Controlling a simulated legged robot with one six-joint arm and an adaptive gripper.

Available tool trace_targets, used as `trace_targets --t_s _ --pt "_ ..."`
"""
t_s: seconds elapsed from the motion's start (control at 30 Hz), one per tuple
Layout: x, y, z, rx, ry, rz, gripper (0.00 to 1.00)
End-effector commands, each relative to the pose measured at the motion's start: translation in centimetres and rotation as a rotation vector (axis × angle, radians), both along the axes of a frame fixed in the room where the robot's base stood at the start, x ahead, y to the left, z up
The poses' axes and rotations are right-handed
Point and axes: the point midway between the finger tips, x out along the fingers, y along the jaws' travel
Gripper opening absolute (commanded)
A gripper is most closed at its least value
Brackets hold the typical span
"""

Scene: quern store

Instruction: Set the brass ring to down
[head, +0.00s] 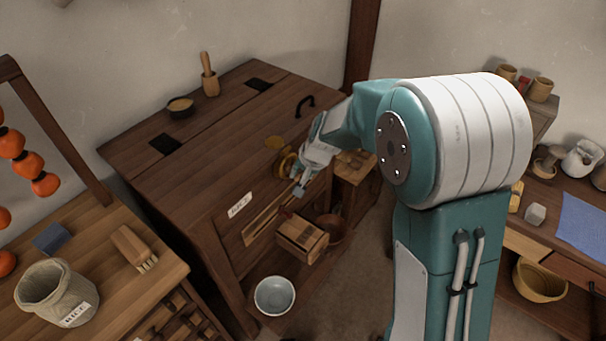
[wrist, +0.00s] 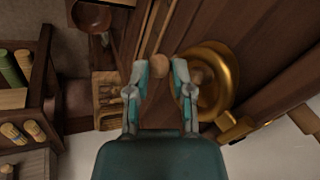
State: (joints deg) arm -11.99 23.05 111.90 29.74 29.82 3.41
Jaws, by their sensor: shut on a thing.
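The brass ring (head: 286,164) is on the front of the dark wooden chest, partly hidden by my gripper (head: 299,189) in the head view. In the wrist view the brass ring (wrist: 231,93) is a wide gold round with a brownish middle, just right of my gripper (wrist: 158,73). A rounded tan wooden knob (wrist: 158,66) sits between my fingertips, and the gripper is shut on it. The right finger overlaps the ring's left edge. I cannot tell how the knob joins the ring.
The chest (head: 185,200) bears a label (head: 239,204) and slatted front. Below stand a wooden box (head: 302,238) and a pale bowl (head: 275,296). A black handle (head: 305,106) is on its lid. A side table (head: 100,250) stands left; floor shows at lower middle.

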Motion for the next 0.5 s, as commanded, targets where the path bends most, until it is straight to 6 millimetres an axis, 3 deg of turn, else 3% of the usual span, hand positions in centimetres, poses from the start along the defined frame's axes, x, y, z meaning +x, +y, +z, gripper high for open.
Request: trace_targets --t_s 0.03,0.5 --pt "-0.75 -0.33 -1.47 -0.012 0.034 0.006 0.00" --pt "-0.30 -0.11 -1.86 -0.012 0.034 0.003 0.00"
